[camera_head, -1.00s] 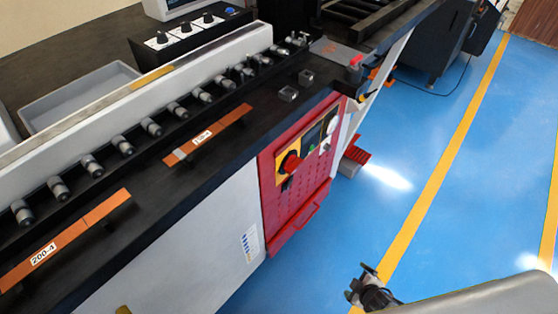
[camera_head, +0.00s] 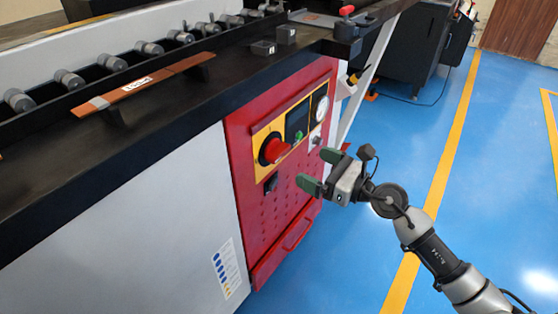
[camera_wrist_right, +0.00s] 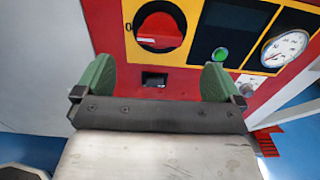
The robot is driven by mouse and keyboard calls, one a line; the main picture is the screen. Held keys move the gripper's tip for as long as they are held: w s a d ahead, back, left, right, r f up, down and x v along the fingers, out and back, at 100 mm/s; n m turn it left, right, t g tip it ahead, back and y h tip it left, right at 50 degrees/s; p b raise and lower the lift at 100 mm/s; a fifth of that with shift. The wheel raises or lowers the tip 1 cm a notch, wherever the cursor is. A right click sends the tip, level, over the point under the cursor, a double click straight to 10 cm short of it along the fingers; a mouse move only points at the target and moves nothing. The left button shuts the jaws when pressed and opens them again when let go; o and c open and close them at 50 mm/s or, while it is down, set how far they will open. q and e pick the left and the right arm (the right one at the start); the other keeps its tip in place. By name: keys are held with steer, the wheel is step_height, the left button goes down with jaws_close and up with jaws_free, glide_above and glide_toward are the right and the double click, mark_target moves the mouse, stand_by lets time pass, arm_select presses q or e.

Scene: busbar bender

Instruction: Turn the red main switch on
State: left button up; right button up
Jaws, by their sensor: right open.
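The red main switch (camera_head: 273,150) is a round red knob on a yellow plate, on the red front panel (camera_head: 290,195) of the machine. It also shows in the right wrist view (camera_wrist_right: 160,27), at the top and a little left of the middle. My right gripper (camera_head: 322,170) has green fingers spread apart with nothing between them. It is in front of the panel, to the right of and a little below the switch, apart from it. In the right wrist view the gripper (camera_wrist_right: 160,80) points at the panel below the switch. My left gripper is not in view.
Beside the switch are a dark display, a green button (camera_wrist_right: 221,54) and a gauge (camera_wrist_right: 285,48). A small black rocker (camera_head: 271,183) sits below the switch. The dark worktop edge overhangs the panel. The blue floor (camera_head: 370,265) to the right is clear.

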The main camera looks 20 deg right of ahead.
mark_target(279, 150)
steer(key=x, duration=1)
steer(key=shift+w+a, duration=0.1)
steer(key=shift+w, duration=0.1)
steer(key=shift+c, duration=0.2)
steer(key=c, duration=0.9)
